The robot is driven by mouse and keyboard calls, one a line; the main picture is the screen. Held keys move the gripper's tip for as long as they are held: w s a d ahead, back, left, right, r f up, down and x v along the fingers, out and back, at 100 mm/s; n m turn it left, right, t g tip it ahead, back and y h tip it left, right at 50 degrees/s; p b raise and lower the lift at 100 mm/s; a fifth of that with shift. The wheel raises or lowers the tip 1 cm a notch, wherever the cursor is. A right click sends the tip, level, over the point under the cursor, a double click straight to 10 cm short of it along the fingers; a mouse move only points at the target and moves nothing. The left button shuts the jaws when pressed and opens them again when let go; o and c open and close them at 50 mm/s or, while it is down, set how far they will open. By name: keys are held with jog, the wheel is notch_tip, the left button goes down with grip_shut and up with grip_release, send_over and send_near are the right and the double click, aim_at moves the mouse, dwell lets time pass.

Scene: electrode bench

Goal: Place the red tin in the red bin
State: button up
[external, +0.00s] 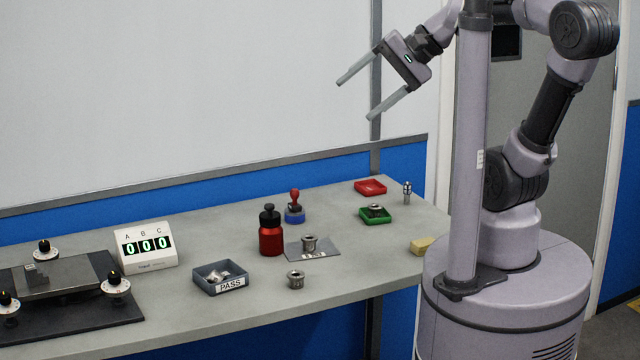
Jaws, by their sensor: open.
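A red bottle-shaped container with a black cap (271,238) stands upright on the grey bench, left of the middle of the bench's right half. It is the only tin-like red thing I see. A small shallow red bin (370,188) lies near the back edge of the bench, to the right, and looks empty. My gripper (354,100) is open and empty, high above the bench, with its two fingers pointing down and left. It is apart from both the container and the bin.
A red-knobbed stamp on a blue base (295,208), a grey mat (328,252) with a metal part, a green tray (376,218), a PASS tray (220,278), a loose metal part (295,280) and a yellow block (422,245) stand around. A counter display (147,248) is at left.

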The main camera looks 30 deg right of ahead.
jog(key=w+a+r+m+t+y+b, duration=0.1)
jog(key=w+a+r+m+y+b, duration=0.1)
jog(key=w+a+m+y, duration=0.35)
jog(key=m+t+h+b, duration=0.2)
jog(key=m+t+b, duration=0.2)
jog(key=m+t, duration=0.75)
send_over(278, 223)
jog(key=s+d, duration=0.2)
notch_tip(278, 223, down, 6)
jog(key=m+g, duration=0.4)
jog(key=f, duration=2.9)
jog(key=shift+w+f, duration=0.2)
jog(key=shift+f, duration=0.1)
jog(key=shift+w+a+f, duration=0.1)
jog(key=shift+w+f, duration=0.05)
jog(key=shift+f, duration=0.2)
jog(key=x, duration=0.7)
jog(key=shift+r, duration=0.1)
grip_shut()
